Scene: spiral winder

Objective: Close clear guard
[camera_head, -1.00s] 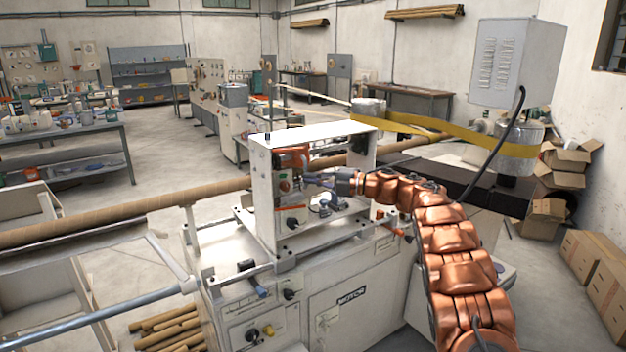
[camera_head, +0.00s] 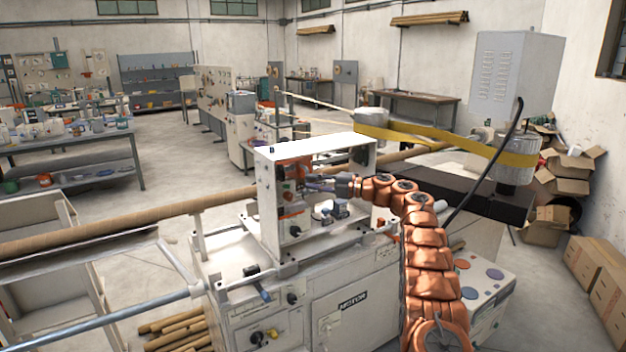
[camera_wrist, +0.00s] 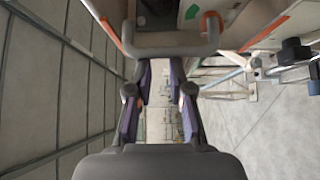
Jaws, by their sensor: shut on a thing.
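The white machine frame (camera_head: 320,148) stands on the motor cabinet around the winding area. The clear guard is hard to make out; its panel is see-through. Orange edging (camera_wrist: 103,24) runs on both sides of a grey U-shaped handle (camera_wrist: 165,52) in the wrist view, and seems to belong to the guard. My gripper (camera_wrist: 160,72) has its two purple-grey fingers at this handle and is shut on it. In the head view my gripper (camera_head: 312,185) reaches into the frame's open side from the right. How far the guard stands open cannot be told.
A long brown tube (camera_head: 120,222) runs through the frame. A yellow belt (camera_head: 440,137) wraps a drum at the right. The cabinet marked MOTOR (camera_head: 350,305) stands below the frame. Cardboard boxes (camera_head: 595,270) line the right wall. The floor at the left is partly open.

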